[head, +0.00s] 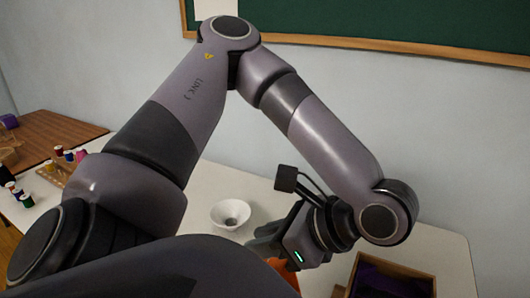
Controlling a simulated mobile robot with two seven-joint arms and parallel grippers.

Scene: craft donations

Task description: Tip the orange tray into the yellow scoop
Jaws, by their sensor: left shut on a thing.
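My left gripper (262,245) is low over the white table, right of the middle, with its fingers pointing down and left. It is shut on an orange thing, which I take to be the orange tray (287,268). Only a small orange part shows below the gripper; my own dark arm part in front hides the rest, so I cannot tell its tilt or contents. I see no yellow scoop in this view. My right gripper is not in view.
A white funnel-like bowl (231,213) stands on the white table (440,255), just left of my gripper. A wooden box (430,277) with dark purple stuff is at the lower right. Several thread spools (27,200) stand at the far left. A green board hangs behind.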

